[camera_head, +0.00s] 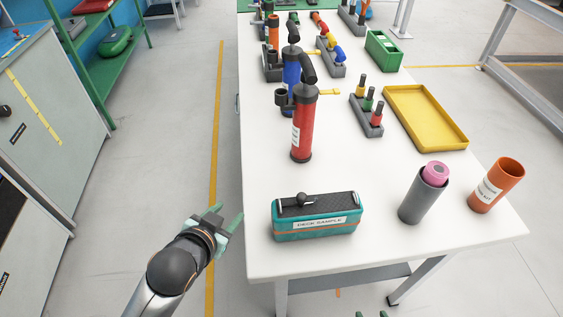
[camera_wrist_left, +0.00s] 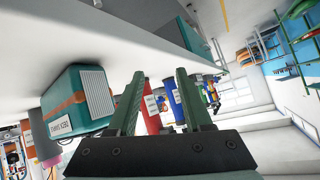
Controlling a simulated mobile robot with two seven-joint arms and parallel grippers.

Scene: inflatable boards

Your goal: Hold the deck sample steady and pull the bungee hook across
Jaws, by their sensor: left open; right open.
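The deck sample (camera_head: 318,228) is a teal block with an orange stripe, a white label and a dark textured top. It sits near the front left of the white table. A small dark knob on a strap (camera_head: 302,199) lies on its top; I cannot tell whether this is the bungee hook. My left gripper (camera_head: 226,214) is open and empty, off the table's left edge and left of the sample, apart from it. The left wrist view shows the sample (camera_wrist_left: 62,108) left of the open fingers. My right gripper (camera_head: 371,315) shows only its open fingertips at the bottom edge.
A red pump (camera_head: 302,128) and a blue pump (camera_head: 291,75) stand behind the sample. A grey tube with a pink roll (camera_head: 424,197) and an orange cup (camera_head: 496,185) stand to the right. A yellow tray (camera_head: 426,116) lies farther back. The table between sample and tube is clear.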

